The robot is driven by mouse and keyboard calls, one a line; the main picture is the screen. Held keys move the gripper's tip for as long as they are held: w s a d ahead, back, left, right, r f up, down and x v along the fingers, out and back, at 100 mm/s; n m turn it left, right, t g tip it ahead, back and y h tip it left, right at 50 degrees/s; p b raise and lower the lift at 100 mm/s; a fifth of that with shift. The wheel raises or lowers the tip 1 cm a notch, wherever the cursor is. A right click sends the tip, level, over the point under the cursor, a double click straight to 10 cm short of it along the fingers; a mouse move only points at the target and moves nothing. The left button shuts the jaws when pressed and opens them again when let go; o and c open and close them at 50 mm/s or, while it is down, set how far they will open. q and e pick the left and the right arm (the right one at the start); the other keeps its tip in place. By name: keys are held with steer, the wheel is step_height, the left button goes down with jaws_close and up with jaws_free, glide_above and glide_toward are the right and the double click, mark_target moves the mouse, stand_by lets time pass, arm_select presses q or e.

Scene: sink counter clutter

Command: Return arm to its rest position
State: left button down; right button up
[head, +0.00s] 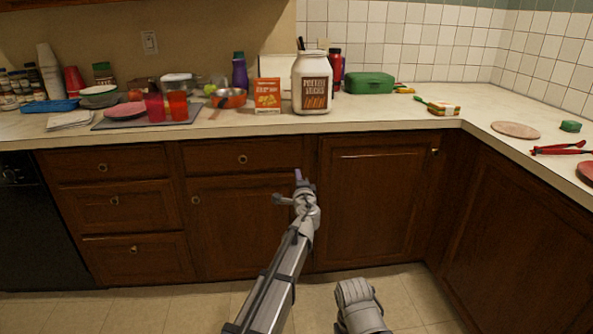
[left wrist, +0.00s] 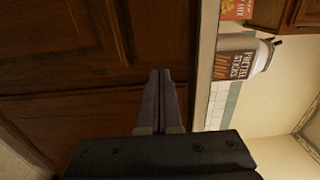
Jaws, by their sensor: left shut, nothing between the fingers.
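My left arm reaches up from the bottom middle of the head view. Its gripper (head: 298,176) is in front of the brown cabinet doors, below the counter edge and apart from it. In the left wrist view the gripper's two fingers (left wrist: 160,95) are together with nothing between them. A grey part of my other arm (head: 360,305) shows at the bottom of the head view; its fingers are not visible.
The counter (head: 400,122) runs along the back and right. A white pretzel jar (head: 312,82), an orange box (head: 267,95) and a green case (head: 369,83) stand on it. Cabinets (head: 365,200) stand below. The tile floor (head: 180,310) in front looks clear.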

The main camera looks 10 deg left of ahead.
arm_select(q)
steer(key=s+a+f+n+g+y, duration=0.1)
steer(key=s+f+n+g, duration=0.5)
steer(key=s, duration=0.4)
steer(key=s+f+n+g+y, duration=0.1)
steer(key=s+f+n+g, duration=0.2)
steer(key=s+f, duration=0.6)
steer(key=s+d+f+n+g+h, duration=0.1)
steer(key=s+d+f+g+h, duration=0.25)
steer(key=s, duration=0.85)
steer(key=s+d+f+n+g+h, duration=0.1)
steer(key=s+d+f+g+h, duration=0.3)
steer(key=s, duration=0.8)
step_height(320, 180, up, 32)
steer(key=s+d+g+y+p, duration=0.1)
steer(key=d+p, duration=0.1)
steer(key=p, duration=2.9)
steer(key=shift+s+f+y, duration=0.25)
steer(key=shift+s+y, duration=0.1)
